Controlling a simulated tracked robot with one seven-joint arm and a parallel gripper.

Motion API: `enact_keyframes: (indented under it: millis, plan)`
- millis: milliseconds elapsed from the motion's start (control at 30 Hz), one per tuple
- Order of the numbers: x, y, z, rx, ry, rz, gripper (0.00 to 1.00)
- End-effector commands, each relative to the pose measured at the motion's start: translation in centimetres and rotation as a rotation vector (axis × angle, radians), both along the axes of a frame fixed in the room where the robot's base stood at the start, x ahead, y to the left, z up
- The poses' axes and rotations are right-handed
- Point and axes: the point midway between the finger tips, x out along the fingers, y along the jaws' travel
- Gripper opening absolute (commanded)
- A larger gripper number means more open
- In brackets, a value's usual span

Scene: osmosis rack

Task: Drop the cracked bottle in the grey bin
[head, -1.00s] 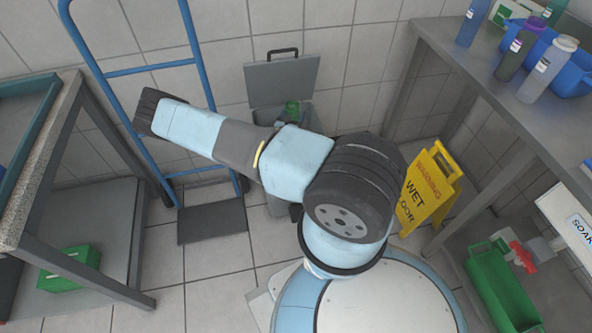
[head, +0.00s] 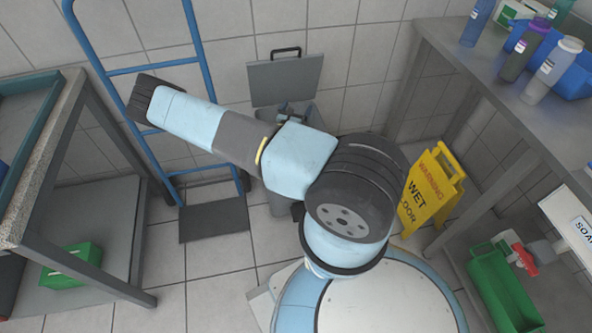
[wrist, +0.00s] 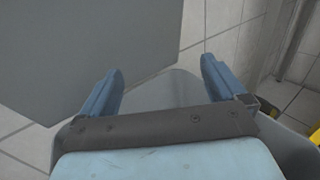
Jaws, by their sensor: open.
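The grey bin (head: 278,205) stands against the tiled wall in the head view, partly hidden behind my arm. Its lid (head: 285,80) is raised and leans back against the wall. My gripper (wrist: 162,66) is at the bin's opening, with its two blue fingers spread and nothing between them. In the wrist view the grey lid (wrist: 85,45) fills the upper left beyond the fingers. No cracked bottle can be made out now. Most of the bin's inside is hidden by my arm and gripper.
A yellow wet-floor sign (head: 430,190) stands right of the bin. A blue hand truck (head: 190,75) stands left. Several bottles, including a purple-capped one (head: 523,52), stand on the right bench (head: 490,80). A green box (head: 70,265) sits on the left table's lower shelf.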

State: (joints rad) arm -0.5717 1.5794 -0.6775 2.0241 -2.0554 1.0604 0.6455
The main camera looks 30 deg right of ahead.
Motion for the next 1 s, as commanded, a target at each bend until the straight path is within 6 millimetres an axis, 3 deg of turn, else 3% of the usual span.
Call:
enact_keyframes:
  millis: [333, 700, 1000]
  plan:
    - [-4.5, 1.3, 5.4, 0.002, 0.003, -0.001, 0.97]
    - [-10.7, 3.1, 8.1, 0.001, 0.003, 0.001, 0.97]
    - [-12.9, 3.7, 9.1, 0.002, 0.002, 0.001, 0.97]
